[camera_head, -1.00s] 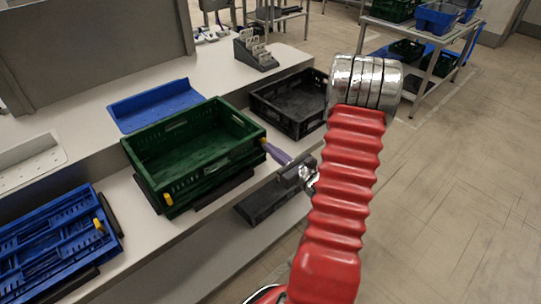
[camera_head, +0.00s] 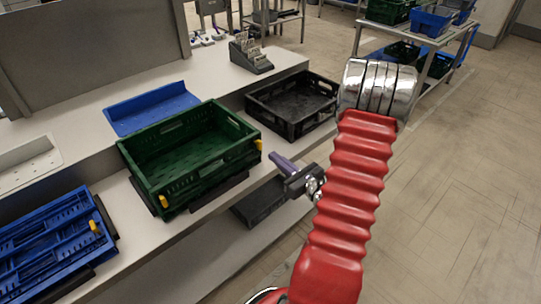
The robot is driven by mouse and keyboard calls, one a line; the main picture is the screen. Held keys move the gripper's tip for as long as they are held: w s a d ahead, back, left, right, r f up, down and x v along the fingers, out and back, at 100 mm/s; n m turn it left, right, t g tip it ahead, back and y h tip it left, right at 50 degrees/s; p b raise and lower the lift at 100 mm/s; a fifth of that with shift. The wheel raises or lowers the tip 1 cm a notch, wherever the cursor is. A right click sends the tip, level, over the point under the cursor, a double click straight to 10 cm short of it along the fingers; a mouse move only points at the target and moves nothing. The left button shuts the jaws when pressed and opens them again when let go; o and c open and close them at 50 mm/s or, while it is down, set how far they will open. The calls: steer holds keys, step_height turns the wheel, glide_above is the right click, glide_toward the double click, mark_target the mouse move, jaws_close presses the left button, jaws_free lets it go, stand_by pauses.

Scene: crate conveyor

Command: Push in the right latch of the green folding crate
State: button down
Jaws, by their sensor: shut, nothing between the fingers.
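The green folding crate (camera_head: 172,163) stands unfolded and empty on the white conveyor surface. Its right yellow latch (camera_head: 258,145) shows on the right end wall, clear of my gripper. A second yellow latch (camera_head: 163,201) shows at the crate's front left corner. My gripper (camera_head: 273,157) has purple fingers pointing left toward the crate. The fingers are shut and empty, a little right of and below the right latch, with a small gap between. Whether the latch is pressed in is too small to tell.
A black crate (camera_head: 328,112) stands behind right of the green one. Folded blue crates (camera_head: 75,262) with a yellow latch lie at the lower left. A blue tray (camera_head: 112,112) and a grey card holder (camera_head: 257,66) are on the shelf behind. Open floor lies to the right.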

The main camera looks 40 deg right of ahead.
steer(key=s, duration=0.8)
steer(key=shift+s+a, duration=0.3)
steer(key=shift+a, duration=0.05)
stand_by(0.6)
steer(key=shift+f, duration=0.2)
